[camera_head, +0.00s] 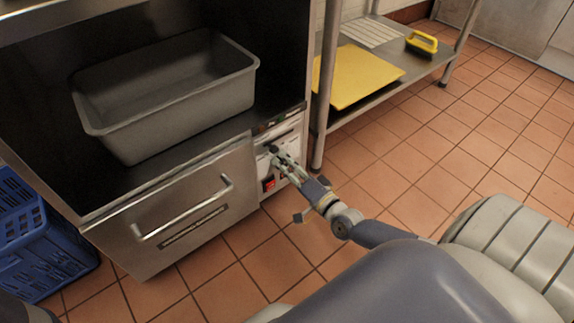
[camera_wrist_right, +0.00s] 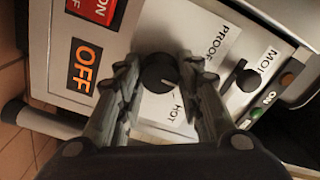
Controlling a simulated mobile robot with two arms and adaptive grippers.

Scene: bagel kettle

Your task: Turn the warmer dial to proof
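The warmer dial (camera_wrist_right: 159,73) is a round black knob with a white mark on a white label panel (camera_wrist_right: 205,60). PROOF is printed to its upper right and HOT to its lower right. The white mark points to the lower right, towards HOT. My right gripper (camera_wrist_right: 161,70) has one finger on each side of the dial, with narrow gaps showing; it seems open around it. In the head view my right gripper (camera_head: 279,158) reaches the control panel (camera_head: 265,145) and partly hides the dial. My left gripper is not in view.
A second black knob (camera_wrist_right: 244,76) and a red-and-black ON/OFF switch (camera_wrist_right: 93,10) flank the dial. A steel drawer (camera_head: 170,210) and grey tub (camera_head: 180,110) are left. A shelf with a yellow board (camera_head: 355,75) stands right. Blue crates (camera_head: 40,240) are far left.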

